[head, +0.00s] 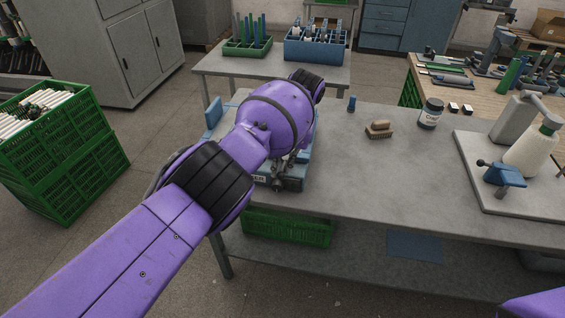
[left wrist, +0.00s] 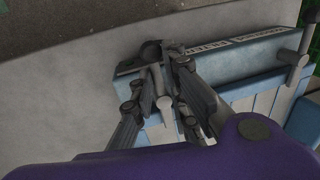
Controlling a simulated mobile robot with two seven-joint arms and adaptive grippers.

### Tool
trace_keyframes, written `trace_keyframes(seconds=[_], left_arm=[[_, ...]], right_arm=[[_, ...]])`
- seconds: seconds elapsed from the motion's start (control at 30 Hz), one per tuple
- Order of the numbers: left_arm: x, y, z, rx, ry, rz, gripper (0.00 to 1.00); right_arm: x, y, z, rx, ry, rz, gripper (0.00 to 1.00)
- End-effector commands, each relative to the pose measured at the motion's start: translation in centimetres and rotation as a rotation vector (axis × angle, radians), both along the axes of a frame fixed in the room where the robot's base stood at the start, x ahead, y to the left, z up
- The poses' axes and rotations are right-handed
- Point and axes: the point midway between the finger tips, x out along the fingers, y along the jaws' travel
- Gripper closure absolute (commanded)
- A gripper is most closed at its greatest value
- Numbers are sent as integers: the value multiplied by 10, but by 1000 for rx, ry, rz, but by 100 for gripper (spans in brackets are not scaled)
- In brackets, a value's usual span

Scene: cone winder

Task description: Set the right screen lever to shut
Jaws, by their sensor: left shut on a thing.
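A blue device (head: 290,184) with a printed label stands at the near left edge of the grey table, mostly hidden under my left arm. In the left wrist view its blue body (left wrist: 255,52) carries two grey levers. My left gripper (head: 283,163) is at the device's near side. In the left wrist view its fingers (left wrist: 166,72) are shut on one lever (left wrist: 166,112), at the far side of the label from the other lever (left wrist: 293,57). By the label's place in the head view, the held lever is the right one. My right gripper is out of view.
A green crate (head: 285,228) sits below. The table middle is clear.

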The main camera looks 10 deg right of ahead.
Motion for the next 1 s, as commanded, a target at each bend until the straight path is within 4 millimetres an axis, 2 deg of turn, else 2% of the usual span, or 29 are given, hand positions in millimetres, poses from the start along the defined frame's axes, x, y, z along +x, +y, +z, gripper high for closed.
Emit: trace_keyframes(seconds=[0.03, 0.17, 0.2, 0.47, 0.57, 0.67, 1.0], left_arm=[[-7, -5, -8, -10, 19, 2, 83], [-6, -5, -6, -11, 16, 0, 66], [-6, -5, -6, -10, 14, 0, 65], [-3, -3, -2, -7, 7, -1, 65], [-2, -5, 4, -8, 4, -2, 65], [-3, -7, 18, -9, 2, -3, 65], [-10, -21, 88, -9, 4, -2, 65]], right_arm=[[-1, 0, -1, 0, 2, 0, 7], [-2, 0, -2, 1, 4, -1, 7], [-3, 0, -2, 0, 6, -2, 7], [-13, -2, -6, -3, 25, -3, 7], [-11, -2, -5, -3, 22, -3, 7], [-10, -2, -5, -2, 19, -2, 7], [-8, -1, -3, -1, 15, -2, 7]])
